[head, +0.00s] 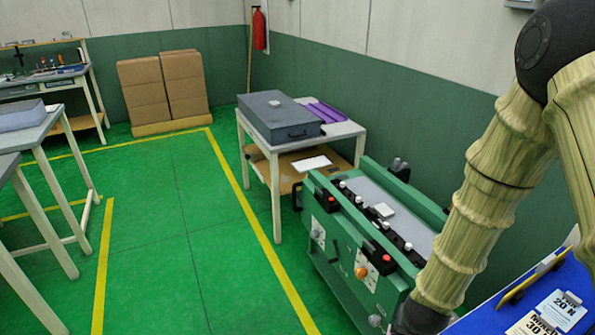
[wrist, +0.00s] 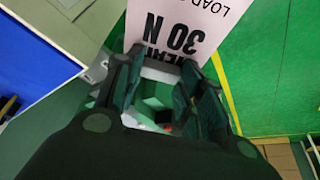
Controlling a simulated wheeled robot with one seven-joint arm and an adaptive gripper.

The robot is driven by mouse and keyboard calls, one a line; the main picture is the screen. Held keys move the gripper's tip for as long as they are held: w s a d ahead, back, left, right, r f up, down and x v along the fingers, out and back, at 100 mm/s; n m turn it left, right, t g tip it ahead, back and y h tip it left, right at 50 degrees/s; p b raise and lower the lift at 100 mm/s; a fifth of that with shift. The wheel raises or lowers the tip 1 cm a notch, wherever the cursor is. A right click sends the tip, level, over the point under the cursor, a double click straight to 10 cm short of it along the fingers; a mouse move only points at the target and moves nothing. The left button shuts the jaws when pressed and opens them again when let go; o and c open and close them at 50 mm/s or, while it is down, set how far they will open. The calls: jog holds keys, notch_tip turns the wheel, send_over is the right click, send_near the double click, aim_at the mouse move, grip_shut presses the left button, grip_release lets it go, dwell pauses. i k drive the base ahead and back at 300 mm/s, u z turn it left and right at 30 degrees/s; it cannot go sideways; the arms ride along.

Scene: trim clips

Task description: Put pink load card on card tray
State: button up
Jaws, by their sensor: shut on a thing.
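A pale pink load card (wrist: 185,22) printed "LOAD" and "30 N" shows at the top of the wrist view, its lower edge between my fingertips. My gripper (wrist: 160,68) is shut on that edge and the card sticks out beyond the fingers. In the head view my arm comes down at the right, and only a dark part near its end shows at the bottom edge; the held card is not visible there. I cannot tell for sure which thing is the card tray; a flat white piece (head: 312,163) lies on the lower shelf of the grey-topped table (head: 345,130).
A green machine (head: 345,255) with buttons and a grey bed stands left of my arm. A blue board (head: 495,322) with printed cards (head: 562,308) is at the lower right. A dark case (head: 280,115) and purple pieces (head: 328,110) sit on the table. The green floor at left-centre is clear.

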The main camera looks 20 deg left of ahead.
aim_at(315, 165)
jog(key=u, duration=0.7)
jog(key=i, duration=1.45)
jog(key=u, duration=0.8)
jog(key=i, duration=0.8)
